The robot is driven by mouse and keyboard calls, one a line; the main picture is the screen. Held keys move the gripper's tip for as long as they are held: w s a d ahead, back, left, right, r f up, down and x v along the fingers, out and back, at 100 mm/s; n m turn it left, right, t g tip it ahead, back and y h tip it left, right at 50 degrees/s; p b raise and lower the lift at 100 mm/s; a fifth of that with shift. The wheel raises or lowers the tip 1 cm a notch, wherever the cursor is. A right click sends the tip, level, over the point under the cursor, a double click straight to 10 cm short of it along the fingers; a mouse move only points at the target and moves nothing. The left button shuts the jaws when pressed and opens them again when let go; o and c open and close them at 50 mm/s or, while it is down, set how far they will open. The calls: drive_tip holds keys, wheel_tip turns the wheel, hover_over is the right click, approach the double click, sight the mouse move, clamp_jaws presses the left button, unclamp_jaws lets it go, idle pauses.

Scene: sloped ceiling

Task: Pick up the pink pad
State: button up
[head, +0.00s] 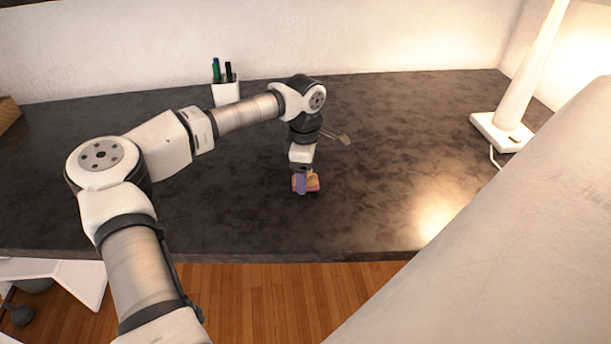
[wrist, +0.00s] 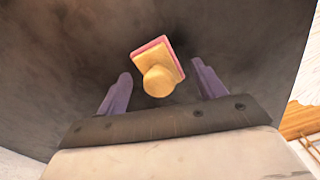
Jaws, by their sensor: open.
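The pink pad (wrist: 166,50) shows in the wrist view as a small tilted block with a tan face, a pink edge and a round tan knob towards me. In the head view the pad (head: 313,182) is a small orange and pink patch on the dark desk, partly hidden by a finger. My gripper (head: 301,184) points down at it, low over the desk. In the wrist view my gripper (wrist: 161,72) is open, with one purple finger on each side of the knob and gaps between. I cannot tell how far the fingertips are above the desk.
The dark desk (head: 390,170) is mostly clear around the pad. A white pen cup (head: 226,93) stands at the back, and a white lamp (head: 505,128) at the back right. A small thin object (head: 344,139) shows behind my wrist. The desk's front edge (head: 250,257) is near.

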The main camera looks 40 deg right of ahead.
drive_tip(key=shift+f, duration=0.15)
drive_tip(key=c, duration=1.2)
wheel_tip(320, 180, up, 20)
drive_tip(key=b, duration=0.2)
